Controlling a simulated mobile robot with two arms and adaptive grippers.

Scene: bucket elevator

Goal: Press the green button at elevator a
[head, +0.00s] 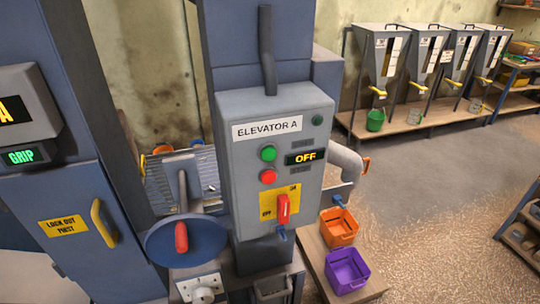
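The grey control box (303,140) labelled "ELEVATOR A" is in the centre of the head view. The green button (268,153) sits at its left, under the label. A red button (267,176) is just below it. A small display (305,157) to the right reads "OFF". A red switch handle (284,208) sits on a yellow plate low on the box, marked with on and off positions. A small dark green round part (318,120) is at the upper right. Neither of my grippers shows in the view, and nothing covers the green button.
A blue wheel with a red handle (181,237) stands left of the box. A cabinet with a yellow handle (104,222) is at far left. An orange crate (338,227) and purple crate (346,270) stand at right. Several hoppers (380,52) line the back; open floor lies between.

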